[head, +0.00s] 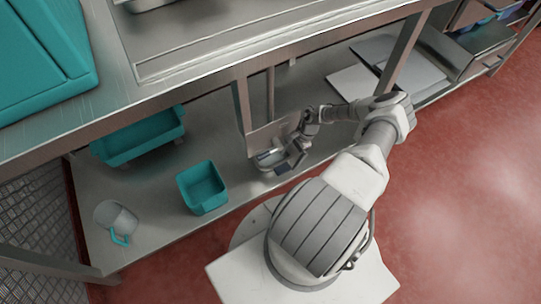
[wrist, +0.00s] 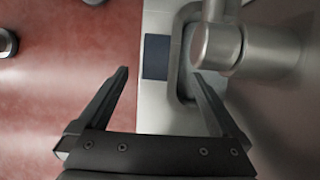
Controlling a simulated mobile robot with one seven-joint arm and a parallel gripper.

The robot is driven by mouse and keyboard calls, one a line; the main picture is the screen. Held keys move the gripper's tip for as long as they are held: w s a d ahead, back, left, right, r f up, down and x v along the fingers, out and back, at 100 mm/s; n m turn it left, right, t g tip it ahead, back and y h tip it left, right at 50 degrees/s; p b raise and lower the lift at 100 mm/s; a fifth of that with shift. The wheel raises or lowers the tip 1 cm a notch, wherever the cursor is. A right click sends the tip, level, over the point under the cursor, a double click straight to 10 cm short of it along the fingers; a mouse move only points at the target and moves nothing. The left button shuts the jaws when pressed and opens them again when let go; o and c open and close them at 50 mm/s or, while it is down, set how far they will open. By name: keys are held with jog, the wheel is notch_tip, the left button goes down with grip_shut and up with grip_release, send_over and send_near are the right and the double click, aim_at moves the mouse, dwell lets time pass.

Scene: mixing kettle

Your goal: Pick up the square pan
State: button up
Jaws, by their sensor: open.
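A grey metal pan with a squarish, rounded rim, which looks like the square pan (wrist: 173,82), shows in part in the wrist view, at the right fingertip. The left finger is over the red floor and the right finger overlaps the pan's rim. A thick grey cylinder hides much of the pan, and contact cannot be told.
On the lower shelf (head: 150,215) stand a teal square bin (head: 203,187), a longer teal bin (head: 140,140) and a clear jug with a teal handle (head: 116,218). The upper counter (head: 200,75) and its posts stand close to my arm. Red floor lies open at right.

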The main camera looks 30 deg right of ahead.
aim_at(282, 167)
jog(key=b+x, duration=0.1)
jog(key=x, duration=0.1)
jog(key=b+x, duration=0.1)
jog(key=x, duration=0.2)
jog(key=shift+a+f, duration=0.15)
jog(key=shift+a, duration=0.25)
jog(key=shift+c, duration=0.3)
jog(key=shift+w, duration=0.1)
grip_shut()
